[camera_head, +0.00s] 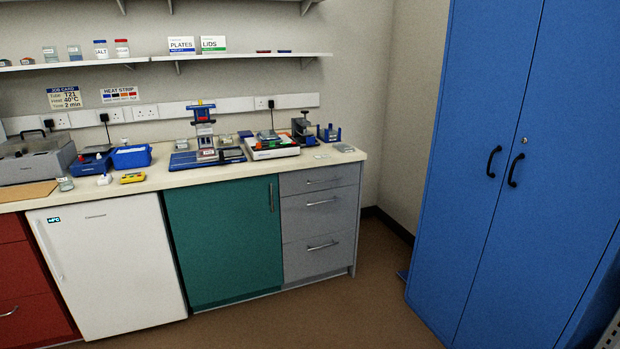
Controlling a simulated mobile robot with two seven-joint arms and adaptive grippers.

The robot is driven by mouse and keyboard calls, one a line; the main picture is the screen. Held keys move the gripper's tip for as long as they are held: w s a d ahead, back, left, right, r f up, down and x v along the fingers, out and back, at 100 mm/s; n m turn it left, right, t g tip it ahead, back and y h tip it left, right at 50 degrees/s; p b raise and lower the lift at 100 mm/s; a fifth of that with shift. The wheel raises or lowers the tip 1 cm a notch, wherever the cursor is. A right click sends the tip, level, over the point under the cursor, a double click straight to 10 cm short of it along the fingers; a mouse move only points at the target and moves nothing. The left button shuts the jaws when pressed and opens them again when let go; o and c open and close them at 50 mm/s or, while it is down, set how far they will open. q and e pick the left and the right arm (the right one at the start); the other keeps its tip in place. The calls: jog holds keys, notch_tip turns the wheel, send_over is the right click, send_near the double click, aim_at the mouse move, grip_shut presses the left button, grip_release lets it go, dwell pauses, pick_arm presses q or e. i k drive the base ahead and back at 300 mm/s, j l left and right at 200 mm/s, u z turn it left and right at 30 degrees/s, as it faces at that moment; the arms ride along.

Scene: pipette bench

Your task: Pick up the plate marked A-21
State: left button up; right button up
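I cannot make out any plate marked A-21; labels on the bench are too small to read. A small flat grey item (343,148) lies near the right end of the worktop, and I cannot tell whether it is a plate. A blue and white device (204,140) stands mid-bench on a blue base, with small labelled pieces on it. A white sign reading PLATES (182,46) stands on the wall shelf, beside a LIDS sign (213,44). Neither of my grippers is in view.
The cream worktop (180,180) runs along the wall, with a white instrument (272,150) right of centre and a grey lidded machine (34,160) at left. A white fridge (108,268) stands below. A tall blue cabinet (480,190) stands right.

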aim_at(344, 147)
jog(key=i+l, duration=0.1)
jog(key=i, duration=2.85)
jog(key=j+u, duration=0.05)
jog(key=j, duration=0.05)
